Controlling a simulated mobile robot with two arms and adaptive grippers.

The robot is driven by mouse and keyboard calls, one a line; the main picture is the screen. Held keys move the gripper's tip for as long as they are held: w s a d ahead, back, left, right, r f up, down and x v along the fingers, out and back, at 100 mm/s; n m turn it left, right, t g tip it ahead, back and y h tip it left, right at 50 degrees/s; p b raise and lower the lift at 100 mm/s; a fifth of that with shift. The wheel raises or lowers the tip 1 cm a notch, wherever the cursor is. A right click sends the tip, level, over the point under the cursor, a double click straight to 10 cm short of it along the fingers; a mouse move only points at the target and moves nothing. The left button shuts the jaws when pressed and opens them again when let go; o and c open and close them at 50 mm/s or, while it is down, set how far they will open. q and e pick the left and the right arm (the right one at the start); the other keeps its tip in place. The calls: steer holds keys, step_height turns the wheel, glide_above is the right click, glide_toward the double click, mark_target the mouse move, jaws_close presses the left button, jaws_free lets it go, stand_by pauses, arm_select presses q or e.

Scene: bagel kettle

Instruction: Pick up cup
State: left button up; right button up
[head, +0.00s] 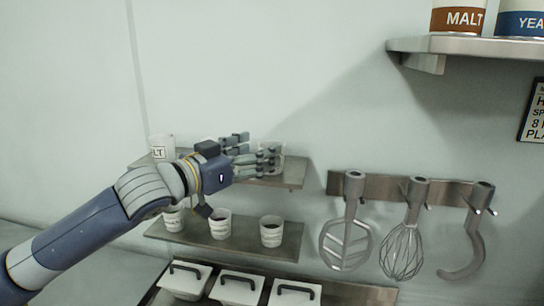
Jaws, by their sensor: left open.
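My left gripper (258,158) is open at the upper wall shelf, its fingers pointing right. A pale cup (276,151) stands on that shelf at the fingertips and is partly hidden by them; I cannot tell whether they touch it. Another white cup (161,147) with dark lettering stands at the shelf's left end, behind my arm. On the lower shelf stand more white cups with dark contents: a right one (271,236), a middle one (220,228) and a left one (174,219) partly covered by my arm. My right gripper is not in view.
The upper shelf (293,175) and lower shelf (284,252) are metal. Lidded white containers (237,289) sit below. A rack (388,190) with a paddle, whisk (404,250) and hook hangs at right. A higher shelf (460,46) holds labelled canisters.

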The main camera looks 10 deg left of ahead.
arm_select(q)
steer(key=p+x, duration=0.2)
steer(key=x, duration=0.2)
steer(key=shift+w+d, duration=0.1)
steer(key=shift+d, duration=0.25)
steer(key=shift+w+d+f, duration=0.1)
steer(key=shift+f, duration=0.05)
steer(key=c, duration=0.9)
steer(key=shift+c, duration=1.1)
